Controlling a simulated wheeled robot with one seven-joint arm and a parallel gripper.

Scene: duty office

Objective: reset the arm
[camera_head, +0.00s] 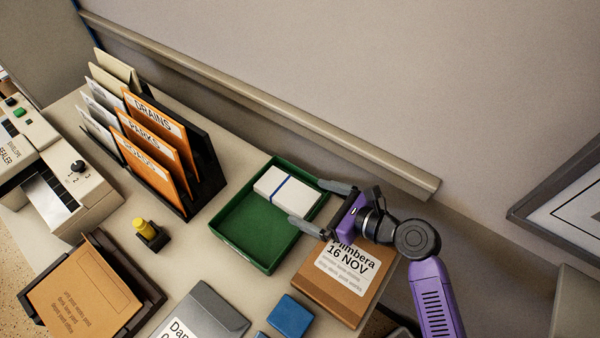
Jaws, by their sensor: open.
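My gripper (316,207) is in the head view at the right side of the green tray, with its purple arm coming in from the lower right. Its two grey fingers are spread apart and point left over the tray's right rim. A white block with a blue band (283,192) lies in the upper right part of the green tray (234,237). The open fingers are close to the block's right end; I cannot tell whether they touch it. The rest of the tray is empty.
A black rack (206,177) with orange folders stands left of the tray. A brown package (338,292) lies below my gripper. A blue box (290,317), a grey folder (203,314) and a yellow-topped stamp (148,233) are nearby. A wall ledge (290,107) runs behind.

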